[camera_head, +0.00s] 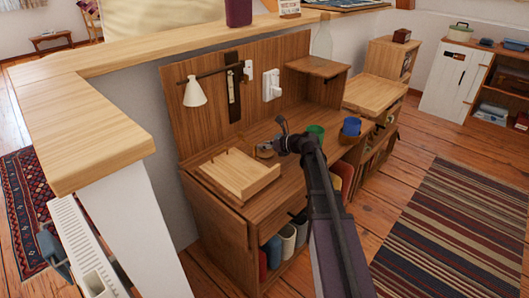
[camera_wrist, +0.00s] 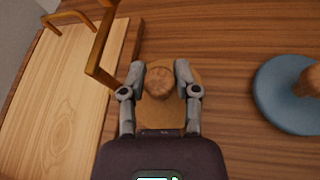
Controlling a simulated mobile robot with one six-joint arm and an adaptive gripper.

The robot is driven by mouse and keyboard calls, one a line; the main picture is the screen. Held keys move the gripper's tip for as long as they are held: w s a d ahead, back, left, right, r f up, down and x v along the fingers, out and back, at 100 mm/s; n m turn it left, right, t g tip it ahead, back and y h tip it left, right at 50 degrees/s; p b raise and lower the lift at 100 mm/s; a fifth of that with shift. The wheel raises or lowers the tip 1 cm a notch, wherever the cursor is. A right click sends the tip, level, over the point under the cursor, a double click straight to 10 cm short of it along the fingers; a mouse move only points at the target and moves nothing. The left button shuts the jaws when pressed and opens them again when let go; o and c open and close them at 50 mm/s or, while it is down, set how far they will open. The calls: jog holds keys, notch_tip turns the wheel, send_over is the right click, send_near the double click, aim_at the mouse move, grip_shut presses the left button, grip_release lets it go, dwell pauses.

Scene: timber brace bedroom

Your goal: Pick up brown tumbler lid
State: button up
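The brown tumbler lid (camera_wrist: 160,112) is a tan-brown disc with a round wooden knob, seen from above in the wrist view on the wooden desktop. My gripper (camera_wrist: 160,72) is over it, with one grey finger on each side of the knob. The fingers are partly closed and appear to touch the knob's sides. The lid seems to be at desk level; any gap under it is not visible. In the head view my gripper (camera_head: 290,143) is low over the desk, and the fingertips are too small to make out.
A blue lid with a wooden knob (camera_wrist: 285,95) lies to the right in the wrist view. A pale wooden tray with raised handles (camera_wrist: 65,95) is close on the left. In the head view a green cup (camera_head: 316,131) and a blue cup (camera_head: 351,126) stand right of my gripper.

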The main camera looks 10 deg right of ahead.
grip_shut()
jog(key=shift+r, duration=0.15)
notch_tip(320, 180, up, 10)
jog(key=p, duration=1)
dwell(0.6)
